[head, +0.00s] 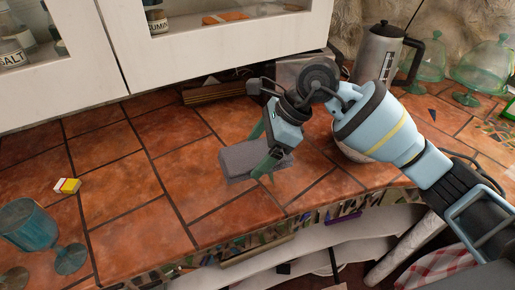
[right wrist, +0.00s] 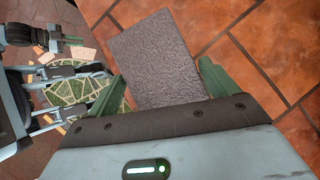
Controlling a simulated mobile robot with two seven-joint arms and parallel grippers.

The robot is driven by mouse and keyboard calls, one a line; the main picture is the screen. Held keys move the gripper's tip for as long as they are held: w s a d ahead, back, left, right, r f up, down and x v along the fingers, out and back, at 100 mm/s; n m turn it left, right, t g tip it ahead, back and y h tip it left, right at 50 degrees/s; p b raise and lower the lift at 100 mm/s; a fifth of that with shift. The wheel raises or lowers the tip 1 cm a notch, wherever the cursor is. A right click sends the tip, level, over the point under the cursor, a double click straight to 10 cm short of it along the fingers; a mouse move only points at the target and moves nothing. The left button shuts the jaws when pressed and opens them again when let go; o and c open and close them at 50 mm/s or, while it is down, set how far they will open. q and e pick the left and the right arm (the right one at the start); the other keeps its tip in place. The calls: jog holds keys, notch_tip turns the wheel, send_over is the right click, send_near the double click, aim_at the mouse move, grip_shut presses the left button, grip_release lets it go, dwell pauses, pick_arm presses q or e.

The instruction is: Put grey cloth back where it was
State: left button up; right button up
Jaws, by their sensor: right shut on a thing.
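The grey cloth (head: 240,160) is a flat, folded-looking rectangle over the tiled counter (head: 135,200). My right gripper (head: 262,150) reaches in from the right and is shut on the cloth, with a green finger on each side of it. In the right wrist view the cloth (right wrist: 158,62) sticks out beyond the two green fingers. I cannot tell whether the cloth touches the tiles. My left gripper is not in the head view; what looks like it (right wrist: 74,41) shows at the upper left of the right wrist view, its opening unclear.
A yellow, white and red block (head: 67,186) and a blue glass goblet (head: 35,228) are at the left. A steel coffee pot (head: 376,54) and green glass domes (head: 486,62) stand at the back right. White cabinets (head: 225,45) overhang the back. Tiles left of the cloth are clear.

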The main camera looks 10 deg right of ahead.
jog(key=s+d+f+n+g, duration=0.1)
jog(key=s+n, duration=0.1)
jog(key=n, duration=0.1)
jog(key=s+d+f+n+g+h, duration=0.1)
jog(key=s+n+g, duration=0.1)
jog(key=n, duration=0.1)
jog(key=s+d+f+n+g, duration=0.1)
jog(key=s+n, duration=0.1)
jog(key=n, duration=0.1)
jog(key=shift+d+f+g+h, duration=0.3)
jog(key=shift+d+f+g, duration=0.05)
jog(key=shift+f+g, duration=0.05)
jog(key=s+d+n+h, duration=0.1)
jog(key=s+d+n, duration=0.1)
jog(key=n, duration=0.1)
jog(key=s+d+f+n+g+h, duration=0.1)
jog(key=s+d+n+h, duration=0.1)
jog(key=s+d+n, duration=0.1)
jog(key=s+d+f+n+g+h, duration=0.1)
jog(key=s+d+n+h, duration=0.1)
jog(key=d+n, duration=0.1)
jog(key=shift+s+d+f+n, duration=0.15)
jog(key=shift+f+n, duration=0.05)
jog(key=shift+n, duration=0.4)
jog(key=shift+c, duration=0.2)
